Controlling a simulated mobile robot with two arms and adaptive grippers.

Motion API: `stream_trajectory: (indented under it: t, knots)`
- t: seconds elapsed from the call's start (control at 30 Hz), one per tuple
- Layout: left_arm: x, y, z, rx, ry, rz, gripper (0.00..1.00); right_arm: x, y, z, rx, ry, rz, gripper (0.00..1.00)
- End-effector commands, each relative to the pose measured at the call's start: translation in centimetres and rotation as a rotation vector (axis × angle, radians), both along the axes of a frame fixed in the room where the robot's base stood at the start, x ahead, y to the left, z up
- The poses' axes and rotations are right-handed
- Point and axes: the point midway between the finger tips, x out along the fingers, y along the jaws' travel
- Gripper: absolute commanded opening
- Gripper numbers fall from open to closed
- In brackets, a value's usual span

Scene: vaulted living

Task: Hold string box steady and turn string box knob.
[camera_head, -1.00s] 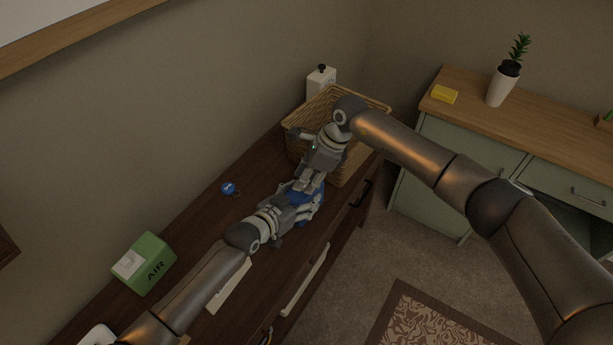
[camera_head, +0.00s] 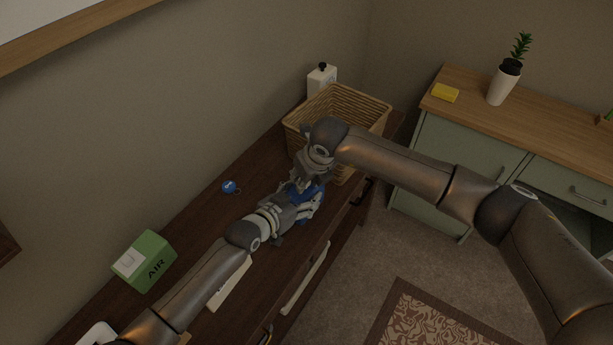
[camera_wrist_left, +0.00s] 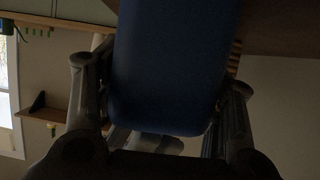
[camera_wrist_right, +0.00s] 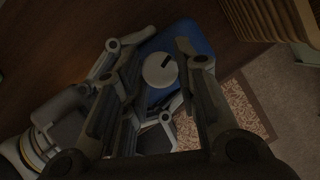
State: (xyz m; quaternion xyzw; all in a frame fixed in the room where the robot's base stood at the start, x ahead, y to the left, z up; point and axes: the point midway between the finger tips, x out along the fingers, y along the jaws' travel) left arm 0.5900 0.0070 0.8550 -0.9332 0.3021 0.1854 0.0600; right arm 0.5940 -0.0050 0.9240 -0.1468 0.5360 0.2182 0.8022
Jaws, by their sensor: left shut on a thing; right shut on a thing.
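The string box (camera_head: 308,194) is blue and sits low over the dark cabinet top in the head view, mostly hidden by my grippers. My left gripper (camera_head: 300,208) is shut on it from the front left; in the left wrist view the blue box (camera_wrist_left: 170,70) fills the space between the fingers. My right gripper (camera_wrist_right: 155,60) is shut on the knob from above, one finger on each side. The knob is hidden in the head view.
A wicker basket (camera_head: 377,108) stands close behind the grippers. A small blue round item (camera_head: 229,187) and a green AIR box (camera_head: 146,262) lie to the left on the cabinet top (camera_head: 195,232). A white container (camera_head: 321,79) stands behind the basket. The wall runs along the left.

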Motion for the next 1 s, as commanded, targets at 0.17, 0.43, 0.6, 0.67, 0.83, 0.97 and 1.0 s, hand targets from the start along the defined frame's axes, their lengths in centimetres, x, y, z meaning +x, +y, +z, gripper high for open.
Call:
stream_trajectory:
  t: [0.17, 0.43, 0.6, 0.67, 0.83, 0.97, 1.0]
  knots:
    - [-0.02, 0.17, -0.25, 0.004, 0.004, 0.002, 0.34, -0.18, 0.36, 0.08, 0.003, 0.001, -0.141, 0.04]
    - [-0.03, 0.17, -0.26, 0.005, 0.005, 0.002, 0.34, -0.18, 0.46, 0.10, 0.004, 0.002, -0.301, 0.04]
    - [-0.03, 0.17, -0.27, 0.005, 0.005, 0.002, 0.34, -0.19, 0.53, 0.12, 0.005, 0.001, -0.356, 0.04]
    - [-0.03, 0.17, -0.28, 0.005, 0.005, 0.002, 0.34, -0.19, 0.52, 0.13, 0.004, 0.001, -0.368, 0.04]
    - [-0.04, 0.17, -0.29, 0.005, 0.005, 0.002, 0.34, -0.19, 0.52, 0.13, 0.005, 0.001, -0.384, 0.04]
    - [-0.05, 0.17, -0.30, 0.005, 0.005, 0.002, 0.34, -0.18, 0.52, 0.14, 0.005, 0.001, -0.386, 0.04]
    - [-0.05, 0.17, -0.30, 0.005, 0.005, 0.002, 0.34, -0.19, 0.53, 0.14, 0.005, 0.001, -0.386, 0.04]
